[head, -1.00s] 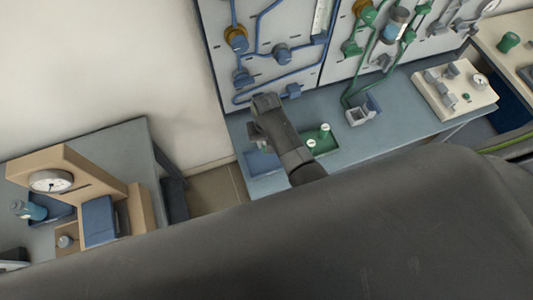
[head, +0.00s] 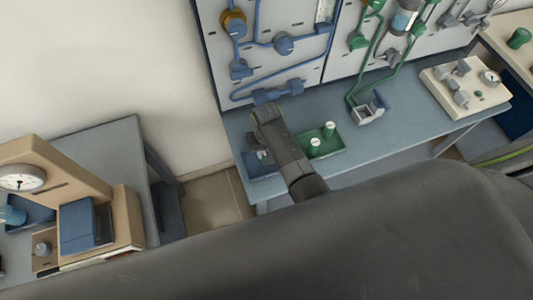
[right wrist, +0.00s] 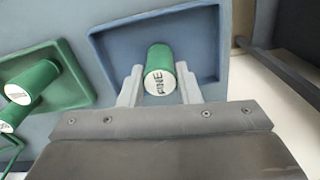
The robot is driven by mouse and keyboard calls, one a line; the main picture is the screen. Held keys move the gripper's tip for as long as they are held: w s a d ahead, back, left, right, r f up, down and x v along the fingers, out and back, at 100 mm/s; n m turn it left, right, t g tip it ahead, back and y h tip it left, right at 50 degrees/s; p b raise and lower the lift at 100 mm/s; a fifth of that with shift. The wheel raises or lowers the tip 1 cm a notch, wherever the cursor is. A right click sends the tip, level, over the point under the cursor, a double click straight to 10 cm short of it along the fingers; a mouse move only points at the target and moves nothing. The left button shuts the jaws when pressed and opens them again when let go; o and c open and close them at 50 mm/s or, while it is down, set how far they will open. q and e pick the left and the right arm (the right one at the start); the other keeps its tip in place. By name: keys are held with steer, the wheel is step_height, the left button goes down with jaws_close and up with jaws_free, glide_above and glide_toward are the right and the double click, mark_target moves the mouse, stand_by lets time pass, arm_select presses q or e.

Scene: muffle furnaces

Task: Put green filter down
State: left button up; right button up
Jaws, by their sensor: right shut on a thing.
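A green cylindrical filter (right wrist: 158,60) with a white end marked "FINE" is between the fingers of my right gripper (right wrist: 160,75) in the right wrist view. The gripper is shut on it, over the blue tray (right wrist: 108,58). I cannot tell whether the filter touches the tray floor. In the head view my right gripper (head: 262,151) is at the blue tray (head: 262,170), and the arm hides part of the tray; the held filter is not clear there. My left gripper is not in view.
A green tray (head: 333,149) beside the blue one holds two green filters (head: 329,129). A wall panel with blue and green pipes (head: 290,72) stands behind the bench. A grey holder (head: 369,115) and a cream control box (head: 466,88) stand to the right. Bench space between them is clear.

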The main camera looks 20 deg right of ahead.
mark_target(266, 152)
steer(key=o, duration=1)
steer(key=shift+f, duration=0.1)
step_height(266, 152, up, 10)
steer(key=p, duration=1)
steer(key=shift+r+b, duration=0.3)
steer(key=shift+r, duration=0.85)
